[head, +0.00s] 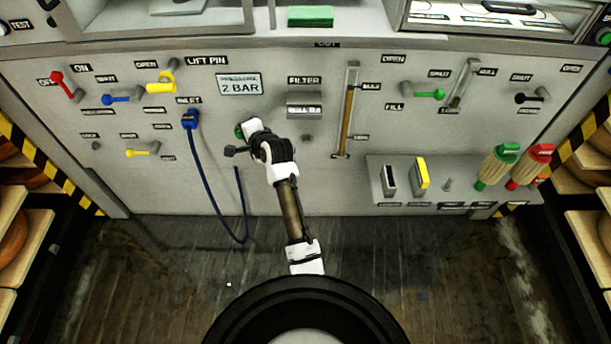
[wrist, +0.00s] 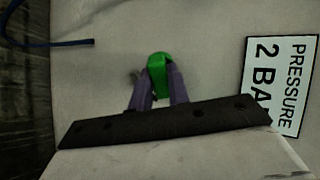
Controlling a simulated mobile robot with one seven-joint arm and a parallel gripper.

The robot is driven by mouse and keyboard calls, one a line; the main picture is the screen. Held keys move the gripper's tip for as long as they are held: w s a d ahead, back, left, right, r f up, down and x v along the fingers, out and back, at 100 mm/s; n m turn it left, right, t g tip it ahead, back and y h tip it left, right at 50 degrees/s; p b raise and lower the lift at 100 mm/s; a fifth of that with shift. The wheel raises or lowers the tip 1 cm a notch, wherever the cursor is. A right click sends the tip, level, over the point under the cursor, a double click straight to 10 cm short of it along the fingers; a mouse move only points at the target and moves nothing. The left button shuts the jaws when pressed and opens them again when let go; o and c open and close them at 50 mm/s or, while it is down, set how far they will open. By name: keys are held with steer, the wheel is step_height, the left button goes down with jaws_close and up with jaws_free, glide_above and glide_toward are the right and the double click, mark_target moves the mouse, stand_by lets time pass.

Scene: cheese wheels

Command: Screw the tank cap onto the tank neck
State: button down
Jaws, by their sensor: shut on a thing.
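The green tank cap (wrist: 158,64) is between the two purple-grey fingers of my gripper (wrist: 160,84) in the wrist view, close against the pale panel. My gripper is shut on it. In the head view a small bit of the green cap (head: 239,131) shows at the far end of my arm, against the panel below the pressure sign. The tank neck is not visible; the cap, my gripper and my wrist cover that part of the panel. I cannot tell whether the cap touches a neck or sits straight on it.
The "PRESSURE 2 BAR" sign (head: 239,84) is just above my gripper. A blue plug (head: 190,119) with a hanging blue cable (head: 204,184) is to the left. The filter box (head: 304,105) and sight tube (head: 348,110) are to the right. A shelf (head: 430,193) juts out at lower right.

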steer(key=s+d+f+m+t+h+b, duration=0.1)
steer(key=s+d+f+m+t+h, duration=0.2)
steer(key=d, duration=0.5)
steer(key=s+d+f+m+t+h+b, duration=0.2)
steer(key=s+d+f+m+t+h, duration=0.1)
steer(key=d+f, duration=0.4)
steer(key=shift+d+f+m+t+h, duration=0.25)
steer(key=shift+d+m+t+h, duration=0.35)
steer(key=shift+d+t, duration=0.4)
steer(key=shift+d, duration=0.1)
steer(key=shift+w+p, duration=0.35)
steer(key=shift+w, duration=2.5)
steer(key=shift+w, duration=1.05)
